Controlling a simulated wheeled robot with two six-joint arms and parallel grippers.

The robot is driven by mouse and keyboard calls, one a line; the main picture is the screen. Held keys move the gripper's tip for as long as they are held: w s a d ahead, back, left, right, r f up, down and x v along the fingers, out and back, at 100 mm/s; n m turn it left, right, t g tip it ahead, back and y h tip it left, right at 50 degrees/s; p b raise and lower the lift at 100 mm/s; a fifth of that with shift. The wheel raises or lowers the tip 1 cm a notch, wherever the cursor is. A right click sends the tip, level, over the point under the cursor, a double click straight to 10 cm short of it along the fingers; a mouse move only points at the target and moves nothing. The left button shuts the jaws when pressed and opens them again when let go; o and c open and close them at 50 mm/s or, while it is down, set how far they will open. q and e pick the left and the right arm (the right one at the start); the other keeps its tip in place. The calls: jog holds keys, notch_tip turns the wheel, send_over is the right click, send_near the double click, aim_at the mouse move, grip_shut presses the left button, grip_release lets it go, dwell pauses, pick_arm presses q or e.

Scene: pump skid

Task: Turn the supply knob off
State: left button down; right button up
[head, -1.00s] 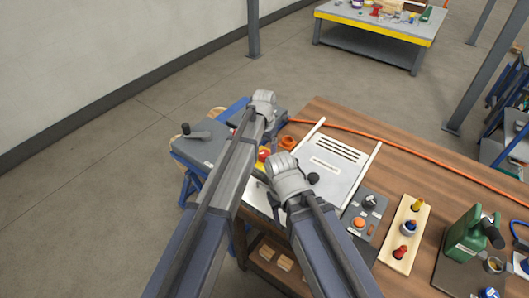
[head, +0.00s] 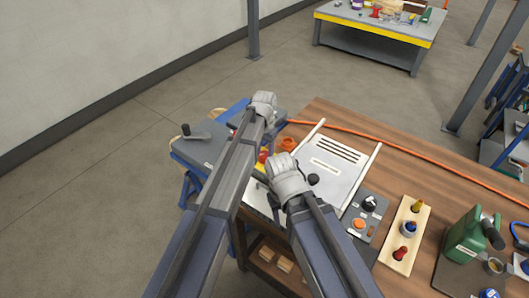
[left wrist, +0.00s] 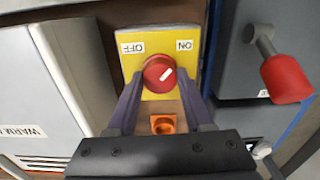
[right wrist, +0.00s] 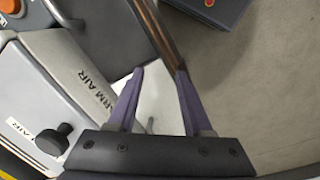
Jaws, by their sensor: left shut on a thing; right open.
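The red supply knob (left wrist: 153,70) sits on a yellow plate (left wrist: 188,40) in the left wrist view. Upside-down labels on the plate read OFF at left and ON at right. The knob's white mark points up and right, toward ON. My left gripper (left wrist: 160,80) has its fingers on either side of the knob and is shut on it. In the head view a bit of red and the yellow plate (head: 260,167) show beside my left arm, which hides the fingers. My right gripper (right wrist: 160,73) is open and empty, beside the pale WARM AIR unit (right wrist: 85,75).
An orange fitting (left wrist: 162,123) lies close to the plate. A grey box with a red-handled lever (left wrist: 287,78) stands to its right. In the head view, a white slotted panel (head: 330,160), bottles in a wooden rack (head: 397,265) and a green can (head: 467,238) stand on the table.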

pick_arm(q)
jog(key=n, duration=0.4)
jog(key=shift+n, duration=0.4)
jog(key=n, duration=0.8)
jog(key=shift+n, duration=2.3)
jog(key=shift+c, duration=1.4)
grip_release()
jog(key=shift+r, duration=0.15)
pick_arm(e)
jog(key=shift+r, duration=0.15)
